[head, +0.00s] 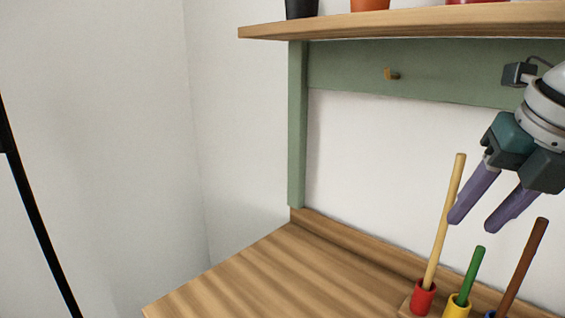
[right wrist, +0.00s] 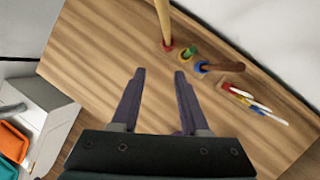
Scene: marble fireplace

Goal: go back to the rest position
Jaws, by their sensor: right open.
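My right gripper (head: 470,225) hangs at the upper right of the head view, fingers pointing down and left. In the right wrist view its two purple fingers (right wrist: 160,72) stand apart with nothing between them, over the wooden tabletop (right wrist: 95,50). In the head view the gripper appears above and near a tan stick (head: 446,215) in a red cup (head: 422,298). A green stick (head: 470,275) in a yellow cup (head: 457,307) and a brown stick (head: 523,265) stand beside it. My left gripper does not show.
In the right wrist view, a small holder with coloured sticks (right wrist: 250,103) lies right, and an orange item (right wrist: 14,140) lower left. The tabletop's left part (head: 270,265) is clear.

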